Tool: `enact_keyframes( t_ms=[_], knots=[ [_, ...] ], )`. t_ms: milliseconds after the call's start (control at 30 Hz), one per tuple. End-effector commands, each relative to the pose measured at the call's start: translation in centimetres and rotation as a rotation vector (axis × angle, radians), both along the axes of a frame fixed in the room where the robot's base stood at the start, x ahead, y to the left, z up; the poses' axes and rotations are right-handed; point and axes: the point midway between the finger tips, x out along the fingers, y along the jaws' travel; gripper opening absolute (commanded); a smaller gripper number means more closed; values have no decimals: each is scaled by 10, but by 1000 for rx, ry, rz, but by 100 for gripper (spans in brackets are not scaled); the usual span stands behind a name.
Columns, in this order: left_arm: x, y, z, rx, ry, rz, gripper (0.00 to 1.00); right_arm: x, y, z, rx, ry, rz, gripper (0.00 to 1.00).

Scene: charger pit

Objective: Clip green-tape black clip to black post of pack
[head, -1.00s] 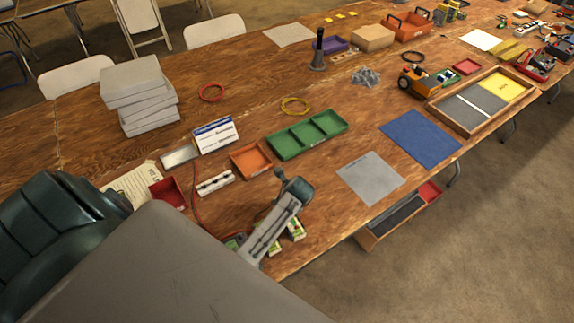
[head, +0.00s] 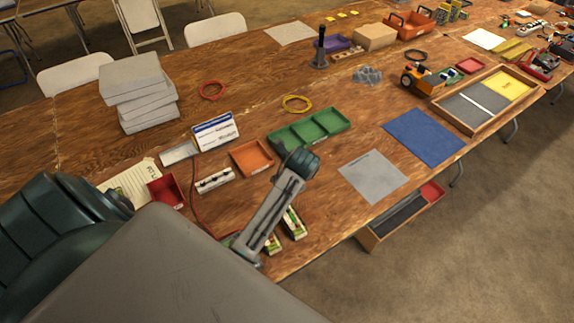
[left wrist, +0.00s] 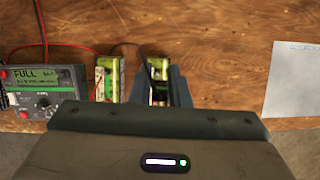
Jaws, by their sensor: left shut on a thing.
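In the left wrist view my left gripper (left wrist: 163,94) is shut on the black clip, which is mostly hidden between the fingers. A black lead (left wrist: 145,66) runs down to it. The fingers are over a green and white pack (left wrist: 158,66); I cannot tell whether the clip touches its post. A second pack (left wrist: 108,78) stands just left, with a red lead near its top. In the head view, packs (head: 293,224) show beside my left forearm, and the gripper is hidden. The green tape cannot be made out. My right gripper is not in view.
A meter reading FULL (left wrist: 42,88) sits left of the packs. A grey mat (head: 373,177), an orange tray (head: 251,158) and a green tray (head: 310,130) lie farther off. Bare table lies right of the packs.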

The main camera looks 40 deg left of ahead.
Motion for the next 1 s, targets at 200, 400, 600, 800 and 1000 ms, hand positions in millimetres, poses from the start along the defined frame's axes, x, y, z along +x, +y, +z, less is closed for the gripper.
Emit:
enact_keyframes(
  t_ms=[200, 400, 600, 800, 1000],
  knots=[
    [0, 0, 0, 0, 0, 0, 3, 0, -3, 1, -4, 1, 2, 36],
    [0, 0, 4, 0, 2, 1, 3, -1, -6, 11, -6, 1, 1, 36],
    [-21, 9, 4, 4, 5, 0, 3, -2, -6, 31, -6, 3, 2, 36],
    [-64, 28, -1, 5, 3, 0, 3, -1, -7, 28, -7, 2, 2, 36],
    [-92, 38, -7, 1, 3, 0, 3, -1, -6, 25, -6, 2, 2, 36]
  ],
)
